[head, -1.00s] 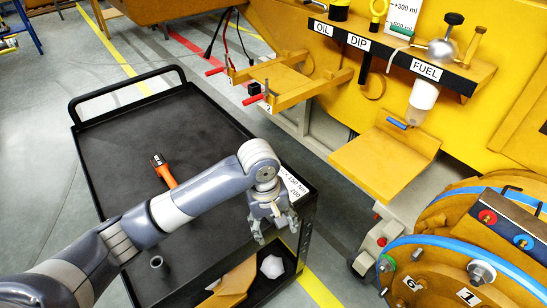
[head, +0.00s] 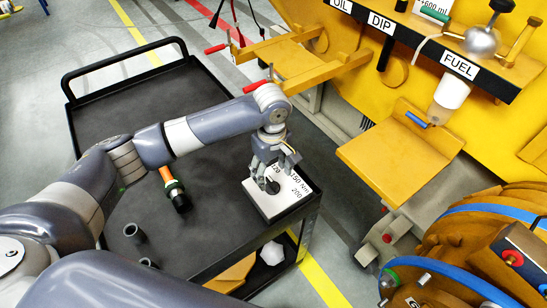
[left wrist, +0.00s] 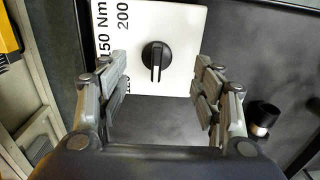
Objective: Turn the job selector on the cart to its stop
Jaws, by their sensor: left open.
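The job selector is a black knob (left wrist: 156,55) on a white plate (left wrist: 180,20) with torque markings such as 150 Nm and 200. In the head view the plate (head: 289,211) lies at the right front corner of the black cart (head: 115,115), and the knob (head: 272,187) is partly covered by my fingers. My left gripper (head: 268,174) is above the plate, fingers pointing down. In the left wrist view its fingers (left wrist: 162,95) are spread and empty, and the knob shows between and beyond them, apart from both. My right gripper is not seen.
An orange and black tool (head: 175,188) and grey sockets (head: 132,232) are on the cart top. A yellow machine with a fuel shelf (head: 401,152) stands to the right. A yellow drum (head: 450,250) is at the lower right.

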